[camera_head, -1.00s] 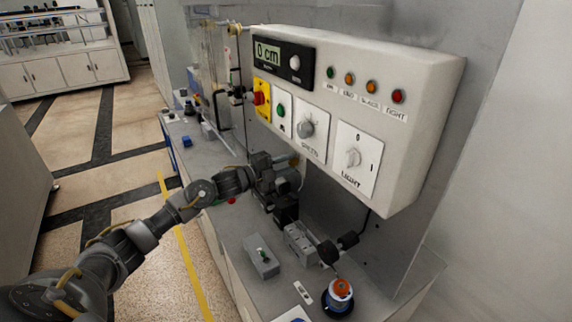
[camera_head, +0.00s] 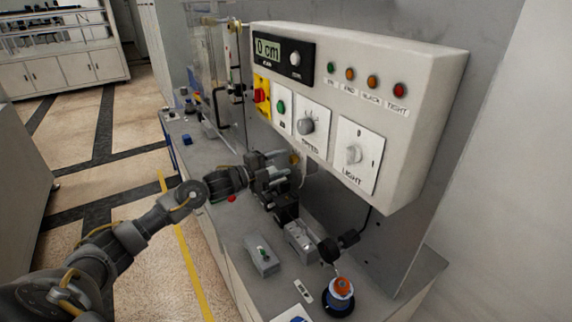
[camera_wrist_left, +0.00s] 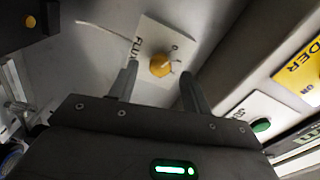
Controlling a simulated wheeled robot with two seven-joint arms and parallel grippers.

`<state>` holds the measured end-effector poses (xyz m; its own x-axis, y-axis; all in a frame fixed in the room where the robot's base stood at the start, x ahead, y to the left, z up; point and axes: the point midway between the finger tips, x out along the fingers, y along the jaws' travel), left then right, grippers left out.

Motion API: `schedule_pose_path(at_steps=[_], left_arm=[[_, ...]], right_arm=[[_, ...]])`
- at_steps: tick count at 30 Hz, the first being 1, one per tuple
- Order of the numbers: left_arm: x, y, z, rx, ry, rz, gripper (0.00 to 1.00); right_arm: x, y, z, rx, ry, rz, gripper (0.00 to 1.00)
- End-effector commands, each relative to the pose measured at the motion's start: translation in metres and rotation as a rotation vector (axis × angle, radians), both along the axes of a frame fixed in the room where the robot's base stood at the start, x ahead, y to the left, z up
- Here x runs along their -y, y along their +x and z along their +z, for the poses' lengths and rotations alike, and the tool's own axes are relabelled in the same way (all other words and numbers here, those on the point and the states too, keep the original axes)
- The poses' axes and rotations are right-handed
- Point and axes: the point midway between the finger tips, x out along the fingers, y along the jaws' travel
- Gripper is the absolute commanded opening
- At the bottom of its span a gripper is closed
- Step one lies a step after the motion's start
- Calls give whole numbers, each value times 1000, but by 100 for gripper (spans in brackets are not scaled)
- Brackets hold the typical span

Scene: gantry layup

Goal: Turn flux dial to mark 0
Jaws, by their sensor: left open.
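The flux dial (camera_wrist_left: 160,66) is a yellow-orange knob on a pale square plate (camera_wrist_left: 149,42) in the left wrist view. Part of the plate's lettering, "FLU", and a 0 mark show. The exact pointer direction is hard to make out. My left gripper (camera_wrist_left: 159,76) is open, with one finger on each side of the knob in the picture; I cannot tell whether they touch it. In the head view my left gripper (camera_head: 278,172) is under the control box, and only a bit of the yellow dial (camera_head: 294,158) shows past it. My right gripper is not in view.
The white control box (camera_head: 425,130) overhangs close above, with a speed dial (camera_head: 307,126), a light dial (camera_head: 353,154), a green button (camera_head: 281,106) and a red-yellow switch (camera_head: 261,96). Below, a small grey switch box (camera_head: 262,257) and a blue-orange spool (camera_head: 339,296) stand on the bench.

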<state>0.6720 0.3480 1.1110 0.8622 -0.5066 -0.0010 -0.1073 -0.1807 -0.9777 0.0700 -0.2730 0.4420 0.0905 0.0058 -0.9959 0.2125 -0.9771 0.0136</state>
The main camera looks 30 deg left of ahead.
Motion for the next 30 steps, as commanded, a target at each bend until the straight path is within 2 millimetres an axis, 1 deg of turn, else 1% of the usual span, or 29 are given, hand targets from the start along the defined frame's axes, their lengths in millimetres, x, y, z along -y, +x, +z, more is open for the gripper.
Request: schedule_pose_path(at_steps=[1,6,9,12,18,30], left_arm=[[-6,-10,-6,-1,5,0,49],[-24,-40,-6,-2,5,1,49],[-32,-55,-5,-2,5,-1,49],[-39,-65,-4,-2,2,0,49],[-43,-73,-1,-1,0,0,49],[-43,-73,0,0,0,0,49]], right_arm=[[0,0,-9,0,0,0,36],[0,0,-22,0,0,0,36],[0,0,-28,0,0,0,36],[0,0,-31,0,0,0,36],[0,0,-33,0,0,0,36],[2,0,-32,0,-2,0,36]])
